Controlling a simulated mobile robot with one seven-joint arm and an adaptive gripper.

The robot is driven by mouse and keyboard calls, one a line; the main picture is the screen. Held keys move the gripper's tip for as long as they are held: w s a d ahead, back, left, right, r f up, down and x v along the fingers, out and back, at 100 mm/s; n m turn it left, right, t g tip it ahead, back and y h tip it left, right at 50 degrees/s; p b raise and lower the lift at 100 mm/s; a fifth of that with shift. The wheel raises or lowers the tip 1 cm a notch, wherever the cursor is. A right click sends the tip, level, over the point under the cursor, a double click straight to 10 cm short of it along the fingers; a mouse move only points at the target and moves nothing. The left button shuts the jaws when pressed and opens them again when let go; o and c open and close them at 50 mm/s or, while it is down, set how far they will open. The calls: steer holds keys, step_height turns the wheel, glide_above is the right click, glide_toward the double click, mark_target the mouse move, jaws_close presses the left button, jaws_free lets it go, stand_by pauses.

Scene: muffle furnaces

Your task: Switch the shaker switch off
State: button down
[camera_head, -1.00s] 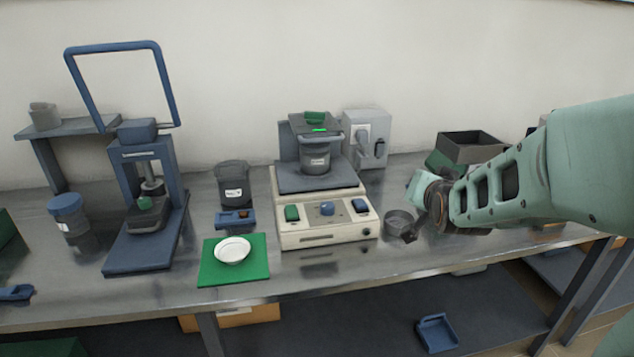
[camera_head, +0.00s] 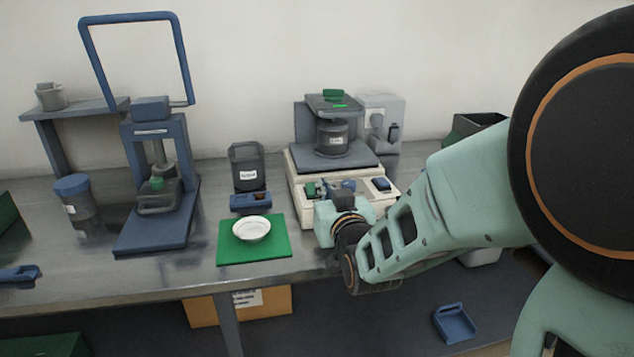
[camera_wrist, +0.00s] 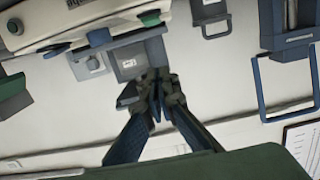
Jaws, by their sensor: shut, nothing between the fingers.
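The shaker (camera_head: 303,186) is a beige box with a grey platform (camera_head: 345,160) carrying a dark lidded pot (camera_head: 332,137). Its front panel has a green rocker switch (camera_head: 311,190) at the left and a dark blue rocker switch (camera_head: 381,185) at the right. The blue knob between them is largely hidden by my gripper. My gripper (camera_head: 333,190) is shut and empty at the left-middle of this panel, close to the green switch. I cannot tell whether it touches the panel. Its closed fingertips show in the wrist view (camera_wrist: 157,88).
A white dish (camera_head: 252,229) on a green mat (camera_head: 278,247) lies left of my gripper. A dark jar (camera_head: 247,167) and a small blue holder (camera_head: 250,201) stand behind the mat. A blue press (camera_head: 158,218) stands farther left, and a grey box (camera_head: 381,120) behind the shaker.

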glide_above(314, 191)
steer(key=shift+s+d+f+b, duration=0.1)
steer(key=shift+s+f+b, duration=0.1)
steer(key=shift+f+b, duration=0.35)
step_height(314, 191, down, 3)
steer(key=shift+b, duration=0.3)
steer(key=shift+w+f, duration=0.1)
steer(key=shift+f, duration=0.4)
